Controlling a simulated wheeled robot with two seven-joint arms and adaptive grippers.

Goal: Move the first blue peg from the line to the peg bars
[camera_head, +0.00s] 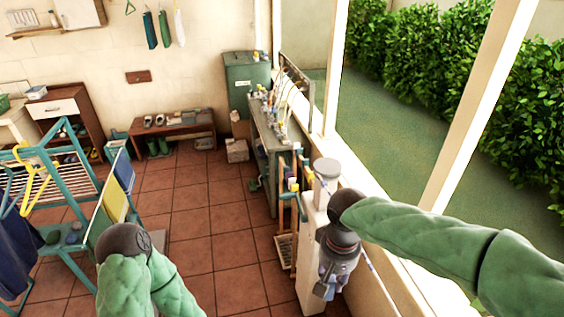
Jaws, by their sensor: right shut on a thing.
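My right gripper (328,289) points down beside the pale post at the lower centre. It is shut on a small blue thing at its fingertips, which looks like the blue peg; the fingers hide most of it. A thin line (372,268) runs down to the right of this gripper. I cannot make out other pegs on it. I cannot single out the peg bars with certainty. My left arm comes in at the lower left, but its gripper is not in view.
A green drying rack (60,160) with a yellow hanger (32,181) and dark cloth stands at the left. A cluttered workbench (262,140) stands along the window wall. A shoe bench (172,130) is at the back. The tiled floor (195,205) between is mostly clear.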

